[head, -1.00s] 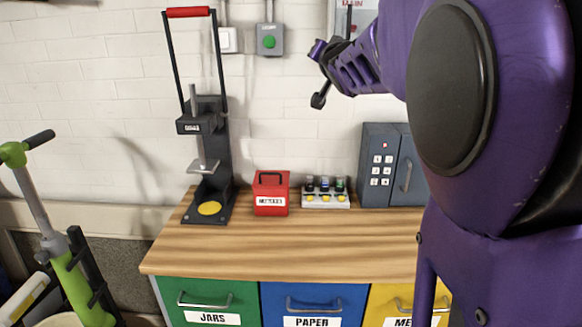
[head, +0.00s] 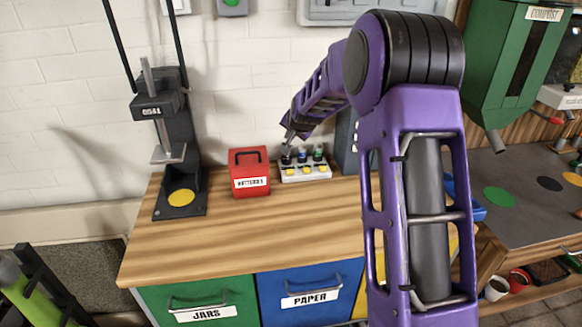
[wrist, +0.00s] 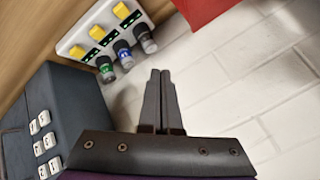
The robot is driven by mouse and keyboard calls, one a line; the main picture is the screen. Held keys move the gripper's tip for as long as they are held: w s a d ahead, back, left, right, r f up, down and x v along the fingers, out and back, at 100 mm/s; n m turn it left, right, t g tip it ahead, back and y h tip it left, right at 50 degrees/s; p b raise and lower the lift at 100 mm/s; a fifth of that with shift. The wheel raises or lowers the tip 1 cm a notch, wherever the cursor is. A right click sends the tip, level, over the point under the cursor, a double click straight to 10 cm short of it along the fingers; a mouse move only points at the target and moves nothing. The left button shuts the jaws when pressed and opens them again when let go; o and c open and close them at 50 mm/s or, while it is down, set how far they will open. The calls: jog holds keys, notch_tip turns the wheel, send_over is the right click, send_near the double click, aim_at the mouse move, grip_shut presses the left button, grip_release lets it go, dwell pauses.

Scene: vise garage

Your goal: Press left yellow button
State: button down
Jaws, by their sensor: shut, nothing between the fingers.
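A small light panel (head: 304,178) stands on the wooden worktop, with three yellow buttons in front and three small bottles behind. The left yellow button (head: 291,171) is in front of the dark bottle (head: 286,157). In the wrist view the panel (wrist: 84,28) is turned round, so this button (wrist: 120,10) is the one nearest the top edge, on the dark bottle's side (wrist: 144,40). My gripper (head: 288,139) is above and behind the panel's left end in the head view. Its fingers (wrist: 160,73) are together and empty, apart from the button.
A red box (head: 249,173) stands left of the panel, also at the wrist view's top (wrist: 195,10). A dark keypad safe (wrist: 42,125) is on the other side. A black press (head: 178,140) stands further left. The worktop's front (head: 220,230) is clear.

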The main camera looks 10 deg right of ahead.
jog(key=shift+f, duration=0.25)
jog(key=shift+f, duration=0.1)
jog(key=b, duration=0.2)
send_over(290, 176)
notch_tip(290, 176, down, 8)
jog(key=shift+r, duration=0.25)
jog(key=shift+f+b, duration=0.55)
jog(key=shift+f, duration=0.1)
dwell(1.5)
jog(key=shift+f+b, duration=0.3)
jog(key=shift+b, duration=0.25)
jog(key=shift+f+b, duration=0.45)
jog(key=shift+f, duration=0.05)
dwell(0.5)
jog(key=shift+r, duration=0.1)
jog(key=shift+r+p, duration=0.35)
jog(key=shift+r, duration=0.45)
